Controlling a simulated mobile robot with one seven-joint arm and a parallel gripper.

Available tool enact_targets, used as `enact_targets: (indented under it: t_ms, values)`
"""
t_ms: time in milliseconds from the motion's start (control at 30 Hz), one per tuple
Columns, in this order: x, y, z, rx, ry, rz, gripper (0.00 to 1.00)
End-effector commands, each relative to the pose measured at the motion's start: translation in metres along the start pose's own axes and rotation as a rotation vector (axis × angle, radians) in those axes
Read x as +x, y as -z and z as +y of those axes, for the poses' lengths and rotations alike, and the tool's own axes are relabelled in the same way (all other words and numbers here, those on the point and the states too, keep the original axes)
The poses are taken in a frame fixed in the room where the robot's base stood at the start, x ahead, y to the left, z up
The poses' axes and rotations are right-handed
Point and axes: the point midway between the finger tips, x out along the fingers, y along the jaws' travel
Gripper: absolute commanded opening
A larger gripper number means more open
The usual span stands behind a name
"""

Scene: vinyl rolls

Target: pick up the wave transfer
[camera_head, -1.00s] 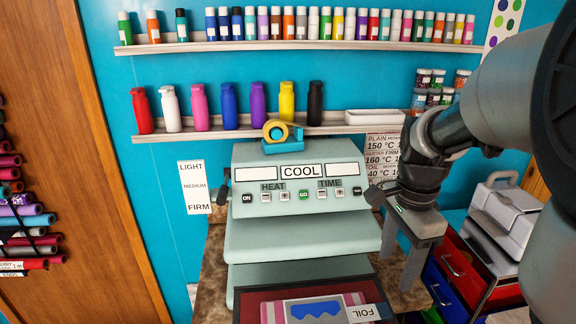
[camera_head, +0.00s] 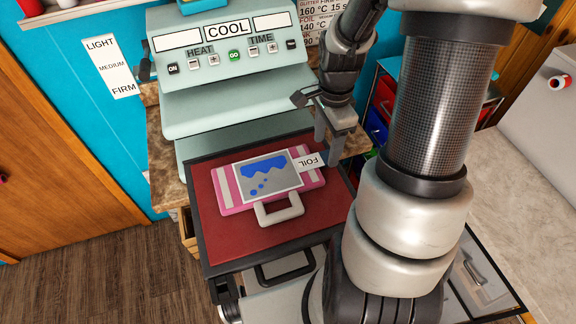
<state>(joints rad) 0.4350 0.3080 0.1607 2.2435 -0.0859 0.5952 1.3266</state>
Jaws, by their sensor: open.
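The wave transfer (camera_head: 267,174) is a grey sheet with a blue wavy shape and blue dots. It lies flat on a pink and white striped bag (camera_head: 228,190) with a pale handle (camera_head: 280,210). A white tag reading FOIL (camera_head: 312,161) sticks out at its right corner. My gripper (camera_head: 334,152) is open, pointing down, just right of the FOIL tag and near the right edge of the red pad. I cannot tell its height above the pad or whether it touches the tag.
The bag lies on the red pad (camera_head: 219,236) of a dark-framed tray. Behind it stands the grey-green heat press (camera_head: 230,95), its panel reading COOL. A pale counter (camera_head: 520,185) is at the right. Open wooden floor (camera_head: 90,280) shows at lower left.

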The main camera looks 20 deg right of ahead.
Motion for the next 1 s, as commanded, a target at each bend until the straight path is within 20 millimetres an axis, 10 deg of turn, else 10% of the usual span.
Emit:
enact_targets:
  t_ms: [467, 733, 1000]
  values:
    - [0.033, 0.000, 0.000, 0.000, 0.000, 0.000, 0.56]
    - [0.033, 0.001, 0.000, 0.000, 0.000, 0.000, 0.14]
    - [0.031, 0.001, 0.000, 0.000, 0.001, 0.001, 0.13]
